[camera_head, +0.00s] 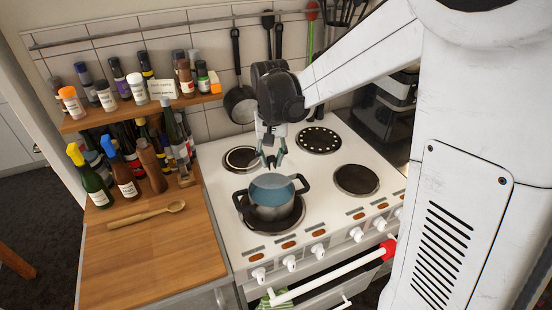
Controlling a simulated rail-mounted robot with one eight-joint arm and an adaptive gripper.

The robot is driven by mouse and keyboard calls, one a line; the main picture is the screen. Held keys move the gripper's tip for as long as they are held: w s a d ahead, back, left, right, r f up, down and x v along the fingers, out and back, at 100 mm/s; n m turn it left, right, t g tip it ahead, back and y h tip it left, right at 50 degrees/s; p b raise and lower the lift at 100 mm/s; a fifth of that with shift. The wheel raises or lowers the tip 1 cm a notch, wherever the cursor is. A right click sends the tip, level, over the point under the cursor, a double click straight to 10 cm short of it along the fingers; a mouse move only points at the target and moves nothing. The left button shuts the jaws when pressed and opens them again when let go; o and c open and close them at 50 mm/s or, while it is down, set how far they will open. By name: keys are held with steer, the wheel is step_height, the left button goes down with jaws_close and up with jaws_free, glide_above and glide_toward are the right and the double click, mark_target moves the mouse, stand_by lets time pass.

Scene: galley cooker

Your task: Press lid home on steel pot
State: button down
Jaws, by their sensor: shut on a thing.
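A steel pot (275,213) with two dark side handles stands on the front left hotplate of the white cooker. A round, bluish, see-through lid (272,189) shows over the pot's mouth. From this view I cannot tell whether its rim sits flush all the way round. My gripper (272,165) points down at the back edge of the lid, with greenish fingertips. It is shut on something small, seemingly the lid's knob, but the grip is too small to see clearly.
Other hotplates (356,180) are free of pans. A wooden counter (150,248) on the left holds a wooden spoon (147,214) and several bottles. A spice shelf (140,110) and a hanging pan (240,103) are behind. An oven rail (330,274) runs along the front.

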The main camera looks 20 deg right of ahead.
steer(key=shift+a+f+b, duration=0.1)
steer(key=shift+f+b, duration=0.25)
steer(key=shift+f, duration=0.25)
steer(key=shift+f+b, duration=1.7)
steer(key=shift+f, duration=0.9)
steer(key=shift+f+b, duration=0.2)
steer(key=shift+b, duration=0.6)
stand_by(0.3)
stand_by(0.4)
steer(key=c, duration=1)
jaws_free()
steer(key=shift+r, duration=0.15)
